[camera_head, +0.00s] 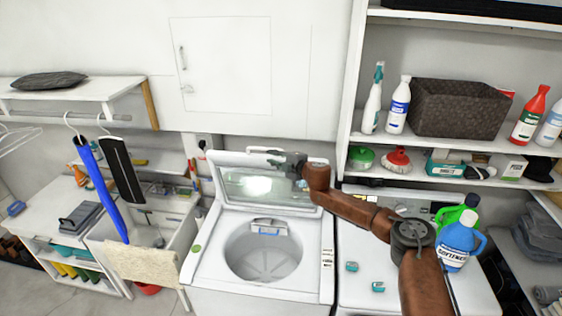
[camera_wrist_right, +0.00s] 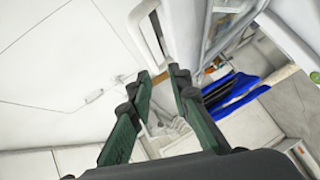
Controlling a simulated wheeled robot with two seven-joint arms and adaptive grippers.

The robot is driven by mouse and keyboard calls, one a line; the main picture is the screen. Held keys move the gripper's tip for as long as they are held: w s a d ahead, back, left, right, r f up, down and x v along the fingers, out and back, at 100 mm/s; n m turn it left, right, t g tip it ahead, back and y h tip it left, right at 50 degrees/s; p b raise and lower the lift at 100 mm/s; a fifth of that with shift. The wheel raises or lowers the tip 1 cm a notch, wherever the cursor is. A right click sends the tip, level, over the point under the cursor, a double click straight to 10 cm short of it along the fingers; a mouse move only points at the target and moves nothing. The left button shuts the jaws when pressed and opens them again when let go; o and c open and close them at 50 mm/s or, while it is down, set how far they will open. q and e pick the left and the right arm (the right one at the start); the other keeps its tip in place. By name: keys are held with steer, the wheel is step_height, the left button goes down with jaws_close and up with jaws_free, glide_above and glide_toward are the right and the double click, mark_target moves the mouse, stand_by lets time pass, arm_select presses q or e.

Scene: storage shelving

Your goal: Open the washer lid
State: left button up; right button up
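The white washer (camera_head: 205,255) stands in the middle of the head view. Its lid (camera_head: 229,163), white with a glass pane (camera_head: 262,187), stands raised and tilted back at the rear, and the round drum (camera_head: 264,262) is exposed. My right gripper (camera_head: 272,160) is at the lid's top edge; whether it touches the lid is not clear. In the right wrist view its two green-padded fingers (camera_wrist_right: 160,74) are spread apart with nothing between them. A white lid edge (camera_wrist_right: 150,35) seems to lie just beyond the fingertips. My left gripper is not in view.
A second white machine (camera_head: 352,243) with bottles (camera_head: 459,240) on it stands at the right, under my right arm. Stocked shelves (camera_head: 430,147) rise behind it. A wall cabinet (camera_head: 222,65) is above the lid. Hangers and a blue item (camera_head: 100,190) hang at the left.

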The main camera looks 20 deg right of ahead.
steer(key=shift+v, duration=2.55)
